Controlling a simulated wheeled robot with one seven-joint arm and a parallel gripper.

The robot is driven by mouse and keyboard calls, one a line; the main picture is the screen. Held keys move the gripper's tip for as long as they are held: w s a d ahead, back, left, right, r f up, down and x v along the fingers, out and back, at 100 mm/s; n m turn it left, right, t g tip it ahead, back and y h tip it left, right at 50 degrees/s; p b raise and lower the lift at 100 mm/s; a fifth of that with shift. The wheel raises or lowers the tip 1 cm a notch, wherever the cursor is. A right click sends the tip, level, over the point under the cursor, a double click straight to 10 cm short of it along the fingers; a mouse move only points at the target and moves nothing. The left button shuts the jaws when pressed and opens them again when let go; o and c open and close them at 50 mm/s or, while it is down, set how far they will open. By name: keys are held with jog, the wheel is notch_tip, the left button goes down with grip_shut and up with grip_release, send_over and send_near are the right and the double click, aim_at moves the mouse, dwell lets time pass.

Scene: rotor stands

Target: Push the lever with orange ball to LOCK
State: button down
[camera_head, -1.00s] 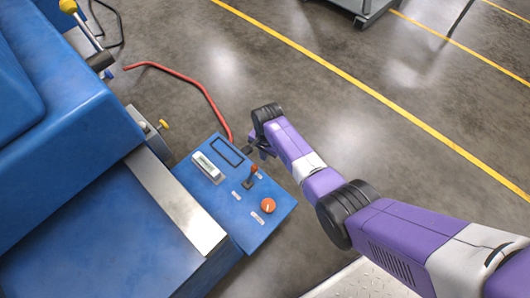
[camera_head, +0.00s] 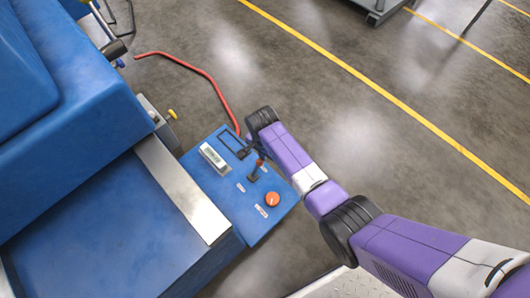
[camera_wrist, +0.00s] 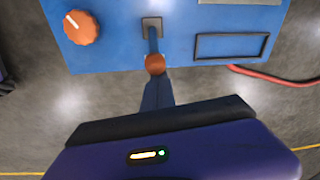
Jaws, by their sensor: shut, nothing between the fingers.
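The lever with the orange ball (camera_head: 260,163) stands on a blue control panel (camera_head: 222,195) in the head view. In the wrist view the lever's stem rises from a grey square base and the ball (camera_wrist: 155,64) faces me. My gripper (camera_wrist: 155,84) is shut and empty, its narrow tip right at the ball; I cannot tell whether they touch. In the head view my gripper (camera_head: 256,154) is at the panel's far right edge, beside the ball, partly hidden by my wrist. Small white labels (camera_head: 241,187) lie near the lever; their words are too small to read.
An orange knob (camera_head: 272,199), a white display (camera_head: 212,157) and a black rectangular frame (camera_head: 233,143) share the panel. A big blue machine (camera_head: 70,110) stands at left. A red hose (camera_head: 205,77) lies behind.

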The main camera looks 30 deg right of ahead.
jog(key=shift+s+a+r+t+h+p, duration=0.2)
jog(key=shift+a+r+h+p, duration=0.1)
jog(key=shift+a+h+p, duration=0.15)
jog(key=shift+s+a+r+t+h+p, duration=0.1)
jog(key=shift+s+a+r+h+p, duration=0.1)
jog(key=shift+a+r+h+p, duration=0.25)
jog(key=a+h, duration=0.1)
jog(key=a+t+h+b, duration=0.1)
jog(key=a+h, duration=0.1)
jog(key=shift+s+a+r, duration=0.1)
jog(key=shift+s, duration=0.3)
jog(key=shift+s+a+r, duration=0.1)
jog(key=shift+s+a, duration=0.1)
jog(key=shift+a, duration=0.35)
jog(key=shift+r, duration=0.1)
notch_tip(320, 180, up, 20)
jog(key=p, duration=0.8)
